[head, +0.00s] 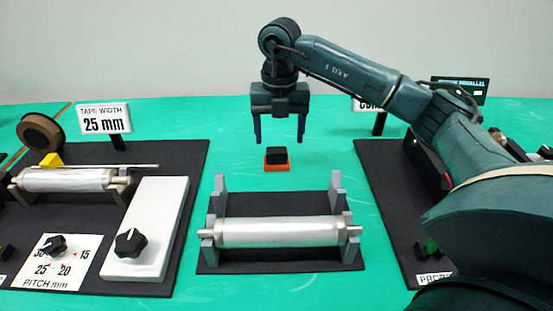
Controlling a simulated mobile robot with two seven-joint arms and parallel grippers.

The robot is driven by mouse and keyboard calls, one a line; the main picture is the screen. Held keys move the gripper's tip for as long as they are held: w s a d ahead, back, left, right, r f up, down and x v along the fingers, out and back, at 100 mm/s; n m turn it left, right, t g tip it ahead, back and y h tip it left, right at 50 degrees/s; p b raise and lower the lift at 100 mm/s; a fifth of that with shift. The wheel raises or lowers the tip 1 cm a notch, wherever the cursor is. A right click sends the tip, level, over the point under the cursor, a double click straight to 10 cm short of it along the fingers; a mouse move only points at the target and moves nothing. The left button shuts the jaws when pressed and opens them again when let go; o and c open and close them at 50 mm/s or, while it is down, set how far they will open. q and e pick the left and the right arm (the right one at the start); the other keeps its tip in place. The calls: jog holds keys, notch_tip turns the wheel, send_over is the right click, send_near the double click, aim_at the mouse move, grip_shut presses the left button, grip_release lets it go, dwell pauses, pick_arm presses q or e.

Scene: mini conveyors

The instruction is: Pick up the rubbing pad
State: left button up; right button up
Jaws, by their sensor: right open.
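The rubbing pad appears to be the small block with a black top and an orange base (277,160). It sits on the green table behind the middle roller stand. My right gripper (279,141) is above and slightly behind the block, pointing down. Its two dark fingers are apart, with nothing between them. I cannot tell the exact height of the fingertips over the block. My left gripper is not in the head view.
A silver roller (278,232) rests on grey supports in front of the block. At left are another roller (70,180), a white box with a black knob (150,225), a tape roll (40,132) and a "25 mm" sign (104,119). Green table (215,125) is clear around the block.

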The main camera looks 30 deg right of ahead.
aim_at(277, 150)
jog(key=f, duration=0.5)
jog(key=shift+w+a+f, duration=0.15)
jog(key=shift+w+a, duration=0.05)
jog(key=shift+w, duration=0.05)
jog(key=c, duration=1.1)
notch_tip(277, 150, up, 10)
jog(key=shift+r, duration=0.1)
jog(key=o, duration=0.4)
jog(key=shift+p, duration=0.3)
jog(key=shift+c, duration=1.3)
